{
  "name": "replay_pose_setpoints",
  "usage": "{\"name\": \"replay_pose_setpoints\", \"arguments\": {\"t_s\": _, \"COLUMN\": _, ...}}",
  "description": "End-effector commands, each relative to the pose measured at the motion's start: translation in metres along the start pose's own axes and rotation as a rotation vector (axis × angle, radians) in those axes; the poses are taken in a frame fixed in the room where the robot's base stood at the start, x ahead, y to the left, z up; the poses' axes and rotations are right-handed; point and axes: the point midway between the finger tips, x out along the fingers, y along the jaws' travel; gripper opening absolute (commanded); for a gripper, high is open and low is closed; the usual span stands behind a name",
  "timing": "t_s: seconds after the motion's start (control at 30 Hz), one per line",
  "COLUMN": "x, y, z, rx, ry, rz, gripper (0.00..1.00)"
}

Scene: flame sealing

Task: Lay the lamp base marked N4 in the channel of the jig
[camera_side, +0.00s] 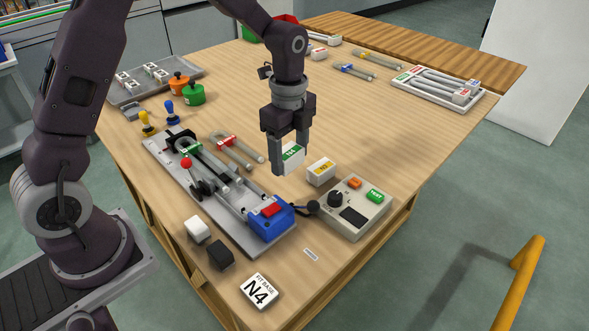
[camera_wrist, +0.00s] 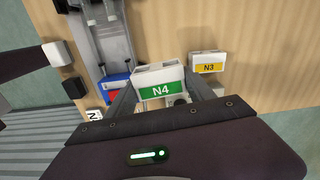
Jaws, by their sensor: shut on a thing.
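My gripper (camera_side: 289,160) is shut on the lamp base N4 (camera_side: 293,153), a white block with a green label. It holds the base above the table, to the right of the jig (camera_side: 163,165). In the wrist view the base (camera_wrist: 160,88) sits between the fingers, its N4 label facing the camera. The jig is a long grey plate with a channel, a red-knobbed lever (camera_side: 187,163) and a blue block (camera_side: 270,220) at its near end. A U-shaped tube with a green band (camera_side: 189,149) lies on its far part. The jig also shows at upper left in the wrist view (camera_wrist: 112,45).
A white base N3 (camera_side: 321,171) with a yellow label stands close to the held base. A test box (camera_side: 355,208) stands at the right, a black and a white block at the front left. A red-banded tube (camera_side: 238,151) lies beside the jig. A card reads FIT BASE N4 (camera_side: 260,291).

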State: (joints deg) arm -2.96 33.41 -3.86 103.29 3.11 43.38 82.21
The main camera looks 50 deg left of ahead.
Motion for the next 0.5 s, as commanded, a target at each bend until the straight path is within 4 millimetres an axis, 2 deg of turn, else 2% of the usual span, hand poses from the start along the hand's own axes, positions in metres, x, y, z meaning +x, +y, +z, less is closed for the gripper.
{"name": "replay_pose_setpoints", "arguments": {"t_s": 0.13, "x": 0.002, "y": 0.039, "z": 0.027, "rx": 0.033, "ry": -0.001, "rz": 0.004, "gripper": 0.21}}
{"name": "replay_pose_setpoints", "arguments": {"t_s": 0.3, "x": 0.007, "y": 0.081, "z": 0.046, "rx": 0.08, "ry": 0.0, "rz": 0.002, "gripper": 0.21}}
{"name": "replay_pose_setpoints", "arguments": {"t_s": 0.4, "x": 0.011, "y": 0.089, "z": 0.049, "rx": 0.092, "ry": 0.0, "rz": 0.002, "gripper": 0.21}}
{"name": "replay_pose_setpoints", "arguments": {"t_s": 0.5, "x": 0.018, "y": 0.089, "z": 0.048, "rx": 0.095, "ry": 0.001, "rz": 0.002, "gripper": 0.21}}
